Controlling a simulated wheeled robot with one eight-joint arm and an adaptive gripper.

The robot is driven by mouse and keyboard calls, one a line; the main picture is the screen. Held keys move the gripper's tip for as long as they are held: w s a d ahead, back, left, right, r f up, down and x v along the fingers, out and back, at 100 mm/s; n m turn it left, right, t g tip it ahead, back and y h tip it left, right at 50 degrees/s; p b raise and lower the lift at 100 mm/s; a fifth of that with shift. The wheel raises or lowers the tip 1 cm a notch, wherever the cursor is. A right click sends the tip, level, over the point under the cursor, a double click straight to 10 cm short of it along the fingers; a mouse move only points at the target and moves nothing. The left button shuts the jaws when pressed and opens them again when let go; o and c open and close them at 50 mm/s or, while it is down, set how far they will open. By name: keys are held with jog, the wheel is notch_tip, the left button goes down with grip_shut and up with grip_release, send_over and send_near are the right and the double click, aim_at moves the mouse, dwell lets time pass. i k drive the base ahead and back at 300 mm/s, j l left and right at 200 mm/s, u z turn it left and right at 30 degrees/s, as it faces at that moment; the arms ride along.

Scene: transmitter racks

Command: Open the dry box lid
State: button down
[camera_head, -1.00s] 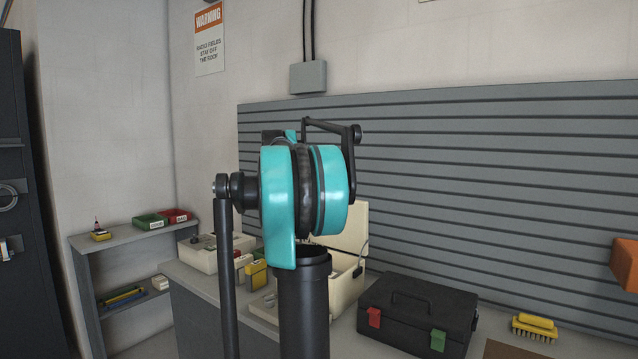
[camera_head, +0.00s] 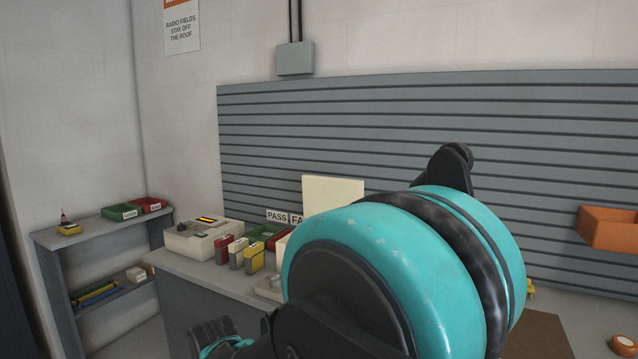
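A cream panel (camera_head: 333,190) stands upright on the bench behind my arm. It looks like a raised lid; the box below it is mostly hidden by my teal arm joint. Which thing is the dry box I cannot tell for sure. The black case with red and green latches, seen shut in the earlier frame, is now hidden behind my arm. A dark end part of my arm with some teal, apparently my gripper (camera_head: 215,338), shows at the bottom edge, in front of the bench and left of the panel. It is partly cut off, and its fingers cannot be made out.
On the bench's left are a cream tester (camera_head: 200,240), several small red and yellow packs (camera_head: 254,258), a green tray (camera_head: 264,232) and a PASS sign (camera_head: 277,216). An orange bin (camera_head: 606,230) is at right, above a brown mat (camera_head: 540,338). A shelf (camera_head: 90,240) stands left.

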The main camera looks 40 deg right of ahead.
aim_at(320, 194)
jog(key=j+z, duration=0.2)
jog(key=z, duration=0.15)
jog(key=i+j+z, duration=0.1)
jog(key=j+z, duration=0.15)
jog(key=z, duration=0.15)
jog(key=j+z, duration=0.35)
jog(key=l, duration=0.1)
